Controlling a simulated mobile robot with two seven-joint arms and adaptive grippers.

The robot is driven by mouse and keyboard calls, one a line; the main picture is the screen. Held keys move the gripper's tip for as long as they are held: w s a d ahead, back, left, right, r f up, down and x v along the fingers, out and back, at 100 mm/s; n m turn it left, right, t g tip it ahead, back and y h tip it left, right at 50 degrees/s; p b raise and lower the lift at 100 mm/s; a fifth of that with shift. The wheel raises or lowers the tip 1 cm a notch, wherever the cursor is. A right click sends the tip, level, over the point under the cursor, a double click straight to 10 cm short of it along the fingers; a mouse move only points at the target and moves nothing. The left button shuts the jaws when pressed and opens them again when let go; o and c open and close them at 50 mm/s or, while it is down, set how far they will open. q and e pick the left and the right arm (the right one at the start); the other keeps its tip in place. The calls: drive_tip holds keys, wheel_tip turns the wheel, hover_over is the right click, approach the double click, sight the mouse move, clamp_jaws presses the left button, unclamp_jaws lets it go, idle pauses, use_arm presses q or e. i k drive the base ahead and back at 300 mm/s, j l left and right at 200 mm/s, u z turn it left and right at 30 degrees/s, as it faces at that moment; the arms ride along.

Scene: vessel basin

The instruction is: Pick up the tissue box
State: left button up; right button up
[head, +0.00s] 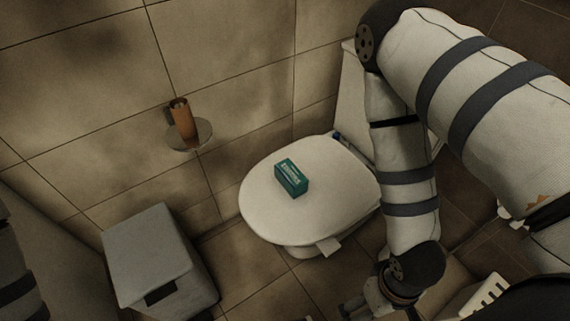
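The tissue box (291,177) is a small teal box with white markings. It lies on the closed white toilet lid (265,205), near its middle. My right arm comes in from the right and bends down past the toilet. My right gripper (356,306) is at the bottom edge, below and to the right of the box and well apart from it. It is dark and partly cut off, so its opening is unclear. Only a piece of my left arm shows at the left edge; my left gripper is out of the picture.
A grey bin (155,250) stands on the floor left of the toilet. A small round wall shelf (190,138) holds a brown cylinder (182,118). The tiled wall is behind. The space above the lid around the box is clear.

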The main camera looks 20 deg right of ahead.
sight(290, 177)
drive_tip(key=l+u, duration=0.35)
drive_tip(key=l, duration=0.2)
drive_tip(key=l+u, duration=0.35)
drive_tip(key=l, duration=0.25)
drive_tip(key=l+u, duration=0.3)
drive_tip(key=l, duration=0.3)
